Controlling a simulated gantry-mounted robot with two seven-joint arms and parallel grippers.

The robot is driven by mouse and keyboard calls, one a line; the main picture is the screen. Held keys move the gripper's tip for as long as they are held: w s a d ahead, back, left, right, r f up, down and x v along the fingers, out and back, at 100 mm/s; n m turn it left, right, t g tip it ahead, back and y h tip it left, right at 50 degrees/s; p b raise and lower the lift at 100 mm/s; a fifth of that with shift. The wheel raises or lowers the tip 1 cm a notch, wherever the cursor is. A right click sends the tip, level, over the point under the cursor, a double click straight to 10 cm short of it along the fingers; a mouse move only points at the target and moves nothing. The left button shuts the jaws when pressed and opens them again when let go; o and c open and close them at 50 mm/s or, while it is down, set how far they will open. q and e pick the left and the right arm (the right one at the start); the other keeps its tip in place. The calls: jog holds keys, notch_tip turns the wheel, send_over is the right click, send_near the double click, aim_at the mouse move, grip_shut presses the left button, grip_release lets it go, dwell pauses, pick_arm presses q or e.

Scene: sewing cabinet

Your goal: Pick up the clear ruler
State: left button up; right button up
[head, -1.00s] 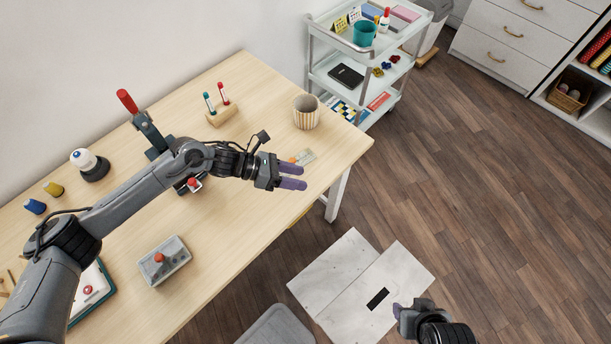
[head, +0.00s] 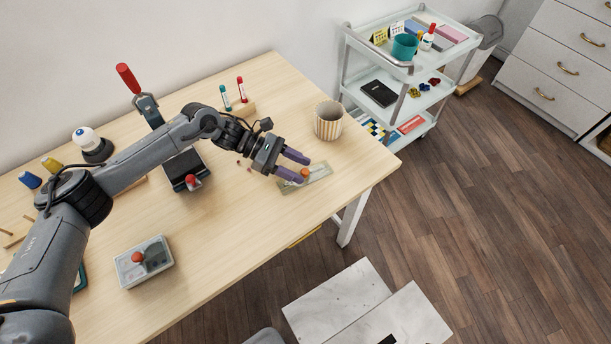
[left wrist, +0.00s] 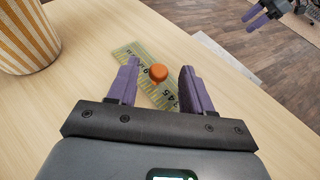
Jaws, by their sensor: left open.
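The clear ruler (head: 322,173) lies flat on the table near its right end, with an orange knob (head: 305,173) standing on it. My left gripper (head: 304,170) is open and empty, its purple fingers pointing toward the ruler. In the left wrist view the ruler (left wrist: 135,54) runs diagonally beyond and between the fingers, and the knob (left wrist: 158,73) shows between the two fingertips (left wrist: 160,66). I cannot tell the fingers' height over the ruler. My right gripper (left wrist: 257,13) shows small at the top right of the left wrist view, off beyond the table; its opening is unclear.
A striped cup (head: 328,121) stands just behind the ruler. A marker stand (head: 238,110), a dark box with a red knob (head: 186,168) and a grey box (head: 144,262) are on the table (head: 235,235). The table in front of the ruler is clear. A white cart (head: 400,75) stands behind.

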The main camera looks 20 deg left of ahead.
pick_arm(q)
jog(key=shift+w+d+f, duration=0.15)
jog(key=shift+d, duration=0.35)
jog(key=shift+c, duration=0.7)
grip_shut()
